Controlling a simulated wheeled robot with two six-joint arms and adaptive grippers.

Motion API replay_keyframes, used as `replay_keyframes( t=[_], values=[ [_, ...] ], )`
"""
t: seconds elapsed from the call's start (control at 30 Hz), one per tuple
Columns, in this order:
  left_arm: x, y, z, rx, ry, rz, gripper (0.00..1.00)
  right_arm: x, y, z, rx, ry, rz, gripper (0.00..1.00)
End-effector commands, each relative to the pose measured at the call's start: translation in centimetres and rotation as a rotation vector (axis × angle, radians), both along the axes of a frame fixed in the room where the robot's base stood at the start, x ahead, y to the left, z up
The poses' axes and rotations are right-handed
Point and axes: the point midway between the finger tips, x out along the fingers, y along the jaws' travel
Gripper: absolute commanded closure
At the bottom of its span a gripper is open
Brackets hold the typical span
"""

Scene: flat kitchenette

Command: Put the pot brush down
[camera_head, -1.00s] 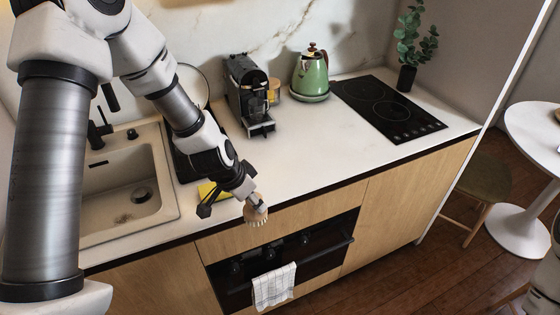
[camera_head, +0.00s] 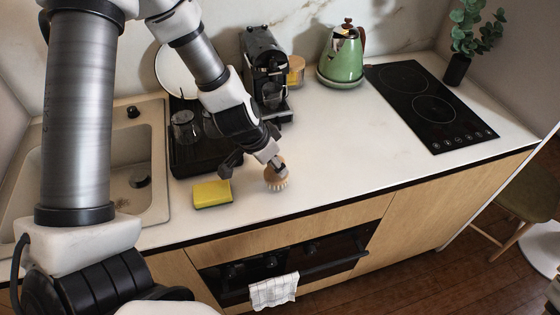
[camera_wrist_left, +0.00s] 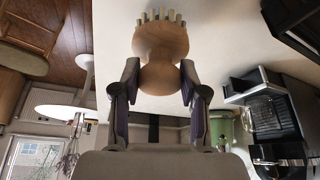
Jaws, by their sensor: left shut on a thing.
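The pot brush (camera_head: 276,179) is a round wooden brush with pale bristles. My left gripper (camera_head: 277,163) is shut on it, over the white counter (camera_head: 340,150) just right of the yellow sponge. In the left wrist view the brush (camera_wrist_left: 160,50) sits between the two fingers of the left gripper (camera_wrist_left: 156,84), its bristles pointing away from the palm. In the head view the bristles point down, close to the counter top. I cannot tell whether they touch it. My right gripper is not in view.
A yellow sponge (camera_head: 212,194) lies left of the brush. A black drying rack (camera_head: 190,158) with a glass, a coffee machine (camera_head: 265,70), a green kettle (camera_head: 341,55) and a black hob (camera_head: 430,105) stand further back. The sink (camera_head: 150,190) is at left. The middle counter is clear.

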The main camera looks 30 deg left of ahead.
Motion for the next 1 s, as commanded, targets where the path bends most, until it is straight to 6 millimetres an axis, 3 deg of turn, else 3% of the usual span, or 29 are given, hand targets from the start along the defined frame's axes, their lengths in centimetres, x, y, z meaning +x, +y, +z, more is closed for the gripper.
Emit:
replay_keyframes(
  t=[0.03, 0.07, 0.13, 0.2, 0.53, 0.57, 0.6, 0.9, 1.0],
  values=[
    [-0.2, 0.1, -2.3, -0.001, 0.000, 0.001, 0.85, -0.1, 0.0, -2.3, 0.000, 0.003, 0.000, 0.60],
    [-0.4, 0.1, -2.5, 0.000, 0.000, 0.001, 0.85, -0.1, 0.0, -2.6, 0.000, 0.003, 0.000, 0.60],
    [-0.5, 0.1, -2.4, 0.000, 0.000, -0.001, 0.85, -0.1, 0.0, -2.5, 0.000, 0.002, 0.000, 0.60],
    [-0.5, 0.1, -2.1, 0.001, 0.000, -0.002, 0.94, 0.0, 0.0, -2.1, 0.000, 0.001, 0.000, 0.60],
    [-0.5, 0.1, -2.8, 0.001, 0.001, -0.001, 0.95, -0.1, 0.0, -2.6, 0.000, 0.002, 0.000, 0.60],
    [-0.5, 0.1, -2.7, 0.001, 0.001, -0.001, 0.47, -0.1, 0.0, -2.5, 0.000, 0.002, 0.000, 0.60],
    [-0.5, 0.1, -2.6, 0.001, 0.001, -0.001, 0.33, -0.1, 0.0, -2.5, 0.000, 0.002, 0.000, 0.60],
    [-0.5, 0.1, -2.5, 0.001, 0.000, -0.002, 0.32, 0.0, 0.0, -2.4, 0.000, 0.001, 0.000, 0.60],
    [-0.5, 0.1, -1.7, 0.001, 0.000, -0.002, 0.32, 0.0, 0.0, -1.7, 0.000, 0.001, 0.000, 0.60]
  ],
)
